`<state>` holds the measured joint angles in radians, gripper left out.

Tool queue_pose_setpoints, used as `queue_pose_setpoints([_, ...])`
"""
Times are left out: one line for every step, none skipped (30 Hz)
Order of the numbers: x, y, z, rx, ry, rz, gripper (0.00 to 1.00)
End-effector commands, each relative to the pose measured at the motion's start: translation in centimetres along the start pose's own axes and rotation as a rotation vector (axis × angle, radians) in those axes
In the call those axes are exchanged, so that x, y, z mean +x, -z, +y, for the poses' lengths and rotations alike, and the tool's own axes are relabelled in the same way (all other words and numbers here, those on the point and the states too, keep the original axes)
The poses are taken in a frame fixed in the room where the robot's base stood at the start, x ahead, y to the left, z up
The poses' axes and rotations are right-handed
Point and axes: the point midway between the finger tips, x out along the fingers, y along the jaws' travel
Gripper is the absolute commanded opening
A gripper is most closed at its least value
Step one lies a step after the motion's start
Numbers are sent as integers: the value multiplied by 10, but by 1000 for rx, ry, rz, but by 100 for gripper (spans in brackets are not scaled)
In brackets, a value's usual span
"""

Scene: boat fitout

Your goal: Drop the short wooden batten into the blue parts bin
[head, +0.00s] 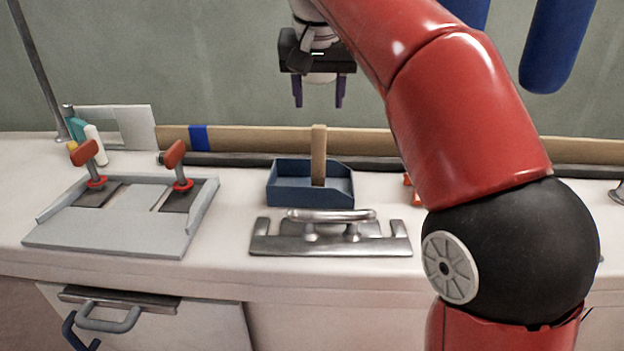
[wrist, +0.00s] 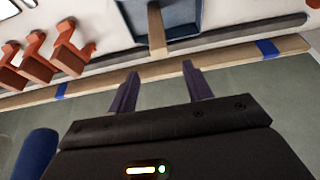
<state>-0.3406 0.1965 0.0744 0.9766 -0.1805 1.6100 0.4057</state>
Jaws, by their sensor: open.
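The short wooden batten (head: 319,155) stands nearly upright in the blue parts bin (head: 290,192), its lower end inside and its upper end rising above the back rim. In the wrist view the batten (wrist: 156,28) shows just beyond my fingertips, crossing the edge of the bin (wrist: 195,12). Whether it leans on the back wall is unclear. My gripper (head: 319,104) is open and empty above the batten, with a gap between them. Its two dark purple fingers (wrist: 160,68) point toward the batten in the wrist view.
A metal cleat (head: 330,240) lies in front of the bin. A grey tray jig with red-handled clamps (head: 120,225) is at left. A long wooden plank (head: 250,138) and dark pipe run behind the bin. Orange parts (wrist: 40,52) stand beside it, mostly hidden by my arm in the head view.

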Motion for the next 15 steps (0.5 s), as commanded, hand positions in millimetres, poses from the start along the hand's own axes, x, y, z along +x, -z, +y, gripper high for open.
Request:
queue_pose_setpoints([-13,2,0,-1,1,2,50])
queue_pose_setpoints([-18,2,0,-1,1,2,50])
queue_pose_setpoints([-24,1,0,-1,1,1,50])
queue_pose_setpoints([-28,1,-1,-1,1,1,50])
queue_pose_setpoints([-31,1,-1,-1,1,1,50])
queue_pose_setpoints([-35,1,-1,-1,1,1,50])
queue_pose_setpoints([-37,1,-1,-1,1,0,50])
queue_pose_setpoints([-39,0,-1,-1,0,0,50])
queue_pose_setpoints([-40,0,-1,-1,0,0,50])
queue_pose_setpoints([-41,0,-1,-1,0,0,50])
queue_pose_setpoints([-41,0,-1,-1,0,0,50])
queue_pose_setpoints([-42,0,0,-1,0,0,50])
queue_pose_setpoints([-41,0,0,-1,0,0,50])
queue_pose_setpoints([-41,0,0,-1,0,0,50])
queue_pose_setpoints([-41,0,0,-1,0,0,50])
